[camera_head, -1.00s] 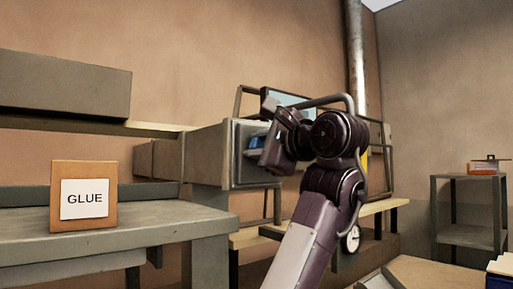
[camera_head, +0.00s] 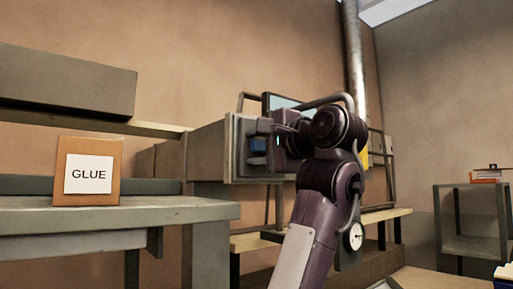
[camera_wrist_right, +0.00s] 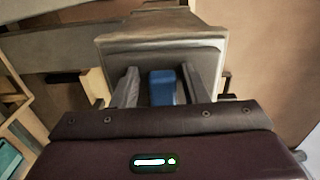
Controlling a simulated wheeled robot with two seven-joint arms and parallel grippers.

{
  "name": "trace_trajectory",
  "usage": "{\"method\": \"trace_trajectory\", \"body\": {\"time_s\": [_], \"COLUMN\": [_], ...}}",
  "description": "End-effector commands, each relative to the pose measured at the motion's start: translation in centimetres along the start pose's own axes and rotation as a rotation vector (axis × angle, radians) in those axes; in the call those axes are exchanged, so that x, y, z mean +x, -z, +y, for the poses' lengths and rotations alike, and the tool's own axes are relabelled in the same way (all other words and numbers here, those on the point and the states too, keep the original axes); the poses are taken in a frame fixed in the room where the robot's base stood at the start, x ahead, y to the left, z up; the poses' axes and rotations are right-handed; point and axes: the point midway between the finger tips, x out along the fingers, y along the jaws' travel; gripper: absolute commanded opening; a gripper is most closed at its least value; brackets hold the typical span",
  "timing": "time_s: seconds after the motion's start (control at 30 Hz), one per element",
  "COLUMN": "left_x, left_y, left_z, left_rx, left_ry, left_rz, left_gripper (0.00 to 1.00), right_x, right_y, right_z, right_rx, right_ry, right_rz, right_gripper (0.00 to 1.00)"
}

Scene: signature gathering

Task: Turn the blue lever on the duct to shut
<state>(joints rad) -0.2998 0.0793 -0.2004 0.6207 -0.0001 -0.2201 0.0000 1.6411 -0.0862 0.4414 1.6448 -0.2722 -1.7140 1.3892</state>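The grey duct (camera_head: 208,152) runs along the wall and ends in a square flange near the middle of the head view. The blue lever (camera_head: 258,145) is on the duct's end, partly hidden by my right gripper (camera_head: 268,137). In the right wrist view the blue lever (camera_wrist_right: 162,87) stands between the two fingers of my right gripper (camera_wrist_right: 157,85). The fingers are apart, with a gap on each side of the lever, the right finger closer to it. The duct flange (camera_wrist_right: 160,45) is just beyond. My left gripper is not in view.
A grey bench (camera_head: 110,216) with a GLUE box (camera_head: 88,172) stands at the left. A pressure gauge (camera_head: 354,237) hangs below my right arm. A grey shelf (camera_head: 470,245) with an orange item (camera_head: 487,176) stands at the right.

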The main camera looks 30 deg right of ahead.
Motion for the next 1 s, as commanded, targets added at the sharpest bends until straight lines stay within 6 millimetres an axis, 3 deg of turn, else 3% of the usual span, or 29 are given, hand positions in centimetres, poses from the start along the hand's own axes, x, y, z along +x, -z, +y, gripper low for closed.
{"method": "trace_trajectory", "body": {"time_s": [0.37,0.73,1.0], "left_x": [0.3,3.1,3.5], "left_y": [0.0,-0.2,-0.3], "left_z": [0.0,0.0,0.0], "left_rx": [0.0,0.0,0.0], "left_ry": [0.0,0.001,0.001], "left_rz": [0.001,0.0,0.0], "left_gripper": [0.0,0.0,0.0], "right_x": [-0.5,-6.3,-7.9], "right_y": [0.0,0.1,0.0], "right_z": [0.0,0.2,0.0], "right_rx": [0.002,0.001,0.001], "right_ry": [0.005,0.005,0.002], "right_rz": [0.001,0.003,0.001], "right_gripper": [0.45,0.45,0.45]}}
